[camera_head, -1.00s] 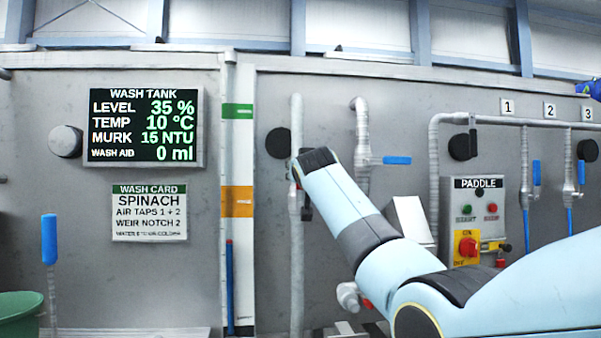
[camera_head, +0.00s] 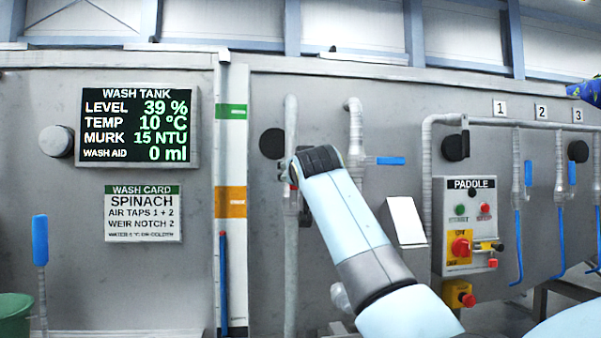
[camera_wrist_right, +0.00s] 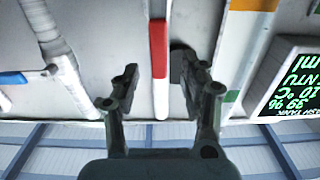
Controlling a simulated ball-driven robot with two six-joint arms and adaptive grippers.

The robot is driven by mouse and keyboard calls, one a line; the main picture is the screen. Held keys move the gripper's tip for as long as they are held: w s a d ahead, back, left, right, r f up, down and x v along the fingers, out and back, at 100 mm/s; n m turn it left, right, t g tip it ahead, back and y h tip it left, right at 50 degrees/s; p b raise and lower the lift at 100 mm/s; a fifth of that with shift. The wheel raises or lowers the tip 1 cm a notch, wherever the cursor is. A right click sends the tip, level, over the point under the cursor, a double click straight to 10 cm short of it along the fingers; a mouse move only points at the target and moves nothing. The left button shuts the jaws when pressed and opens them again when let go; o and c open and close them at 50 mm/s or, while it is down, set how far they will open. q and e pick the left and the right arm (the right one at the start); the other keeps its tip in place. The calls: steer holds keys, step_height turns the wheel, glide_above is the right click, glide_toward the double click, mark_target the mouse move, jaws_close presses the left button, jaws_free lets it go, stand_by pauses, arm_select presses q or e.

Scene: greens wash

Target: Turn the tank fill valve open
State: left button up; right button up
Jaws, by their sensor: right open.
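A red lever (camera_wrist_right: 158,48) lies along a pale vertical pipe (camera_wrist_right: 160,98) in the right wrist view, which looks upside down. The fingers of my right gripper (camera_wrist_right: 157,82) are spread on both sides of the lever, with gaps visible. In the head view my right gripper (camera_head: 287,182) is at the same pipe (camera_head: 291,120), mostly hidden behind my forearm. A speck of red shows beside it. No label names the valve. The wash tank display (camera_head: 137,127) reads level 39 %. My left gripper is not in view.
A neighbouring pipe (camera_head: 355,130) carries a horizontal blue lever (camera_head: 390,161). The paddle control box (camera_head: 466,215) and several blue-handled air taps stand to the right.

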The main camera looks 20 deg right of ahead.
steer(key=v, duration=0.6)
steer(key=s+f+n+g+y+b, duration=0.1)
steer(key=s+f+g+b, duration=0.25)
steer(key=f, duration=1.45)
steer(key=s+d+f+g+b, duration=0.1)
steer(key=s+f+g+b, duration=0.2)
steer(key=f, duration=1.5)
steer(key=s+f+n+g+y+b, duration=0.1)
steer(key=s+f+b, duration=0.25)
steer(key=f, duration=1.45)
steer(key=s+d+f+n+g+b, duration=0.1)
steer(key=s+f+g+b, duration=0.1)
steer(key=s+f, duration=0.85)
steer(key=s+f+g+b, duration=0.1)
steer(key=s+f+g, duration=0.1)
steer(key=s+f, duration=0.8)
steer(key=s+f+g+b, duration=0.1)
steer(key=s+f, duration=0.7)
steer(key=s, duration=0.4)
steer(key=s+d+f+g+y+b, duration=0.1)
steer(key=s+f+g+b, duration=0.1)
steer(key=s+f, duration=0.6)
steer(key=s+d+f+g+b, duration=0.1)
steer(key=s+f, duration=0.7)
steer(key=s, duration=0.8)
steer(key=shift+d+f+g+y, duration=0.2)
steer(key=shift+f+g+y, duration=0.15)
steer(key=shift+g, duration=0.2)
